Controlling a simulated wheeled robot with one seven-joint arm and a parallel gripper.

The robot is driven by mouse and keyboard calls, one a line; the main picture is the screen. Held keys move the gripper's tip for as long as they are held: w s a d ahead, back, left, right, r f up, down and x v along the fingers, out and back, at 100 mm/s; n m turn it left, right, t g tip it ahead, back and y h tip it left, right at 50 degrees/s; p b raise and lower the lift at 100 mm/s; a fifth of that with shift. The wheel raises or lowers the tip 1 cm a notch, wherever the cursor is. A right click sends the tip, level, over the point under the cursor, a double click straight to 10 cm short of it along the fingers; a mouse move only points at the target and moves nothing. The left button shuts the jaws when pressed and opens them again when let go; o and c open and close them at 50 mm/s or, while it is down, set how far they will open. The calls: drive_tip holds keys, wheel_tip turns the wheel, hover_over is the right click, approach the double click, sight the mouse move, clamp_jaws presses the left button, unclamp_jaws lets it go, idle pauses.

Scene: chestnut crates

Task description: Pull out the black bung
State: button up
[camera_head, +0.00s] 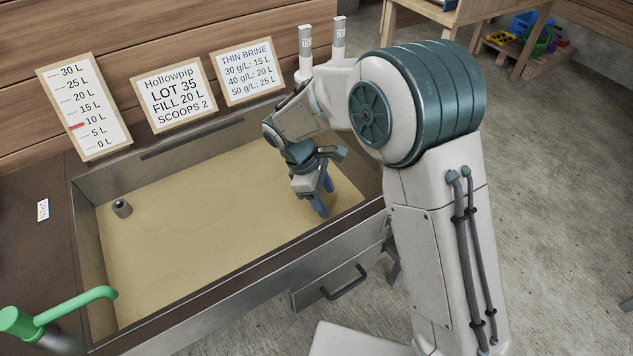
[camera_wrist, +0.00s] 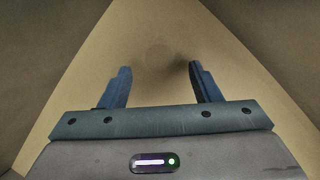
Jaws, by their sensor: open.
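A small dark grey-black upright cylinder (camera_head: 121,208), which looks like the black bung, stands in the left back corner of the trough (camera_head: 230,265). The trough's inside is a sandy brown; I cannot tell whether this is cloudy liquid or the bare floor. My gripper (camera_head: 324,198) points down over the right end of the trough, far to the right of the cylinder. In the wrist view my gripper (camera_wrist: 158,72) has its two blue fingers apart with nothing between them. A faint round patch (camera_wrist: 157,50) shows beyond the fingertips. The cylinder is not in the wrist view.
A green spout (camera_head: 80,300) reaches over the trough's front left corner. A litre gauge board (camera_head: 84,105), a Hollowpip sign (camera_head: 174,93) and a Thin Brine sign (camera_head: 247,72) stand behind. An "OPEN" label (camera_head: 43,210) lies left. The trough between my gripper and the cylinder is clear.

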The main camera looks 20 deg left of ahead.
sight(334, 208)
drive_tip(key=x, duration=0.5)
drive_tip(key=shift+d+f+b, duration=0.15)
drive_tip(key=shift+f+b, duration=0.15)
drive_tip(key=shift+f, duration=0.05)
drive_tip(key=shift+c, duration=0.4)
clamp_jaws()
drive_tip(key=shift+r+p, duration=0.55)
drive_tip(key=shift+r, duration=0.1)
drive_tip(key=c, duration=1)
unclamp_jaws()
clamp_jaws()
drive_tip(key=shift+r+p, duration=1.55)
drive_tip(key=shift+r, duration=0.45)
